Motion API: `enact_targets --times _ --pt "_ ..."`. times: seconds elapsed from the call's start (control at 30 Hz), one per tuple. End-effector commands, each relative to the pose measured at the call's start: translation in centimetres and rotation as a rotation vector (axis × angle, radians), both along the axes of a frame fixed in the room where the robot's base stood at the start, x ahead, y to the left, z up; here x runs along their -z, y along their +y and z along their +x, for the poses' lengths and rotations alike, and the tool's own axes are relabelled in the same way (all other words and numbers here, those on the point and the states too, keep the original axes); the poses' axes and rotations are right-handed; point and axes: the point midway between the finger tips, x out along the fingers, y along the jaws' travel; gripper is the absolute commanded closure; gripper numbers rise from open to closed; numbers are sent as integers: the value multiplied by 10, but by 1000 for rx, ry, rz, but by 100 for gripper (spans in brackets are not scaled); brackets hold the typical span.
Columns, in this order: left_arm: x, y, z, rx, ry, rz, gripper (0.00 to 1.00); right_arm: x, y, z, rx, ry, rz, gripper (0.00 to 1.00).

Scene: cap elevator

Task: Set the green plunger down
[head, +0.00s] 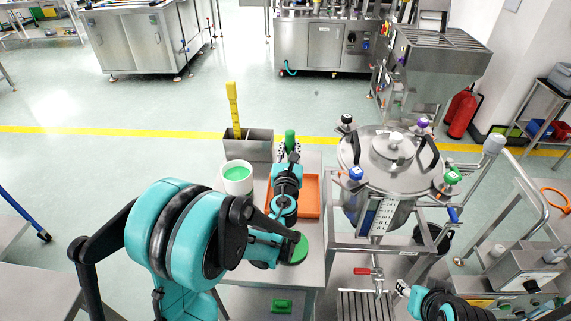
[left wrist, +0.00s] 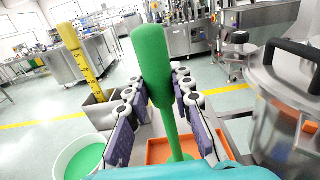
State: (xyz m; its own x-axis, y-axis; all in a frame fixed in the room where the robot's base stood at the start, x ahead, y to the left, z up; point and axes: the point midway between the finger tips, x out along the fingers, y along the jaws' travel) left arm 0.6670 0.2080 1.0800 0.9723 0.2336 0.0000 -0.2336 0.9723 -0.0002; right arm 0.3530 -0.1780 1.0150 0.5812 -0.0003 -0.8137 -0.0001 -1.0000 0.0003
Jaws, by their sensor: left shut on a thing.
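The green plunger (head: 290,138) stands upright in my left gripper (head: 287,152), its thick handle above the fingers. In the left wrist view the plunger (left wrist: 152,65) has a thick handle and a thinner shaft running down between the fingers of my left gripper (left wrist: 155,110), which is shut on it.
A white bucket with green contents (head: 238,188) and a grey metal bin (head: 248,150) holding a yellow tool (head: 233,108) stand left of the tray. A green disc (head: 299,250) lies nearer me. A steel pressure vessel (head: 385,175) stands close on the right.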

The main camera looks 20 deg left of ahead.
Motion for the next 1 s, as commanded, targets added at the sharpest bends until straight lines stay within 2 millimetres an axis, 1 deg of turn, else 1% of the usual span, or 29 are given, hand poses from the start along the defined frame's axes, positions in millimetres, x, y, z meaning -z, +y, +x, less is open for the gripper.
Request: enact_targets --times 0.03,0.17,0.27,0.43,0.5,0.77,0.9,0.93,0.97,1.0 --pt "6 8 2 -4 0 0 100 4 0 0 0 0 0 60" --pt "11 17 4 -1 0 0 100 6 0 0 0 0 0 60" --pt "17 18 4 0 0 0 100 9 0 0 0 0 0 60" --pt "44 17 4 0 0 0 100 24 0 0 0 0 0 60" --pt "51 17 4 0 0 0 100 27 0 0 0 0 0 60" --pt "50 17 4 0 0 0 100 25 0 0 0 0 0 60" --pt "55 17 4 0 0 0 100 30 0 0 0 0 0 60" --pt "54 17 4 0 0 0 70 29 0 0 0 0 0 60" --pt "53 17 4 0 0 0 62 29 0 0 0 0 0 60" --pt "53 17 4 0 0 0 57 29 0 0 0 0 0 60"
